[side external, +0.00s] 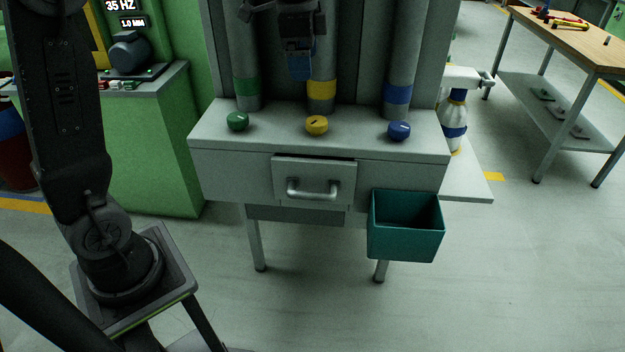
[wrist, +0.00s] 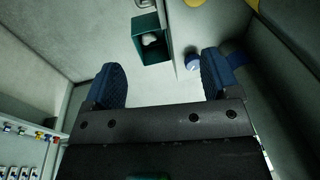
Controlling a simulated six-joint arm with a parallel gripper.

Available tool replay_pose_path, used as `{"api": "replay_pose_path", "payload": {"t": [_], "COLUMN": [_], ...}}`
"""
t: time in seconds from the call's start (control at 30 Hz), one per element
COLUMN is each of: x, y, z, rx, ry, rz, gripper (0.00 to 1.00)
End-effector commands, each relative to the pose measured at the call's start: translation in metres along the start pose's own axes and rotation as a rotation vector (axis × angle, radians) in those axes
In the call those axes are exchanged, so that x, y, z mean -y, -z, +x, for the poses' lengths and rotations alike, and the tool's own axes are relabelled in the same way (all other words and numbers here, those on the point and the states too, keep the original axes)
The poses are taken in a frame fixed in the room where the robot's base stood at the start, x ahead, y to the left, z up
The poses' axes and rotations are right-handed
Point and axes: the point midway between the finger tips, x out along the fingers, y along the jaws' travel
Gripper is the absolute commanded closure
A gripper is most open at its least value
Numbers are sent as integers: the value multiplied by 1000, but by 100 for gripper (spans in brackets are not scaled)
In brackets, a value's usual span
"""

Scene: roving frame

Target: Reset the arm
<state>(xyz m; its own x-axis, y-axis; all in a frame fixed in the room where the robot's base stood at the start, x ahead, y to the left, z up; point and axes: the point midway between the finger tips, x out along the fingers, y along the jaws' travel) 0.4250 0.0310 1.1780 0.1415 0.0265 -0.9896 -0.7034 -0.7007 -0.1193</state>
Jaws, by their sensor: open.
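My gripper (side external: 300,66) hangs at the top of the side external view, in front of the upright pipes and above the yellow knob (side external: 317,125). In the wrist view my gripper (wrist: 165,82) shows two blue fingers spread wide apart, with nothing between them. My dark arm stands on a pedestal at the left of the side external view. The lower end of the gripper is above the bench top (side external: 270,140), not touching it.
The green knob (side external: 237,121) and blue knob (side external: 399,131) sit on the bench. A drawer (side external: 335,174) appears shut. A teal bin (side external: 405,238) hangs at the front right; the wrist view shows something pale inside it.

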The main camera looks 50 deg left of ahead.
Motion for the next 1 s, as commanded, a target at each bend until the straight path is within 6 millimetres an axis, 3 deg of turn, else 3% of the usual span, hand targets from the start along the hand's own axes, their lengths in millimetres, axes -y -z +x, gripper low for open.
{"api": "replay_pose_path", "payload": {"t": [0.03, 0.23, 0.5, 0.7, 1.0], "x": [-21, -96, -183, -213, -218], "y": [-6, -34, -79, -98, -102], "z": [-10, -22, -2, 17, 22], "rx": [-20, -114, -263, -331, -343], "ry": [24, 91, 124, 118, 114], "rz": [-54, -307, -627, -762, -792], "gripper": [18, 18, 18, 18, 18]}}
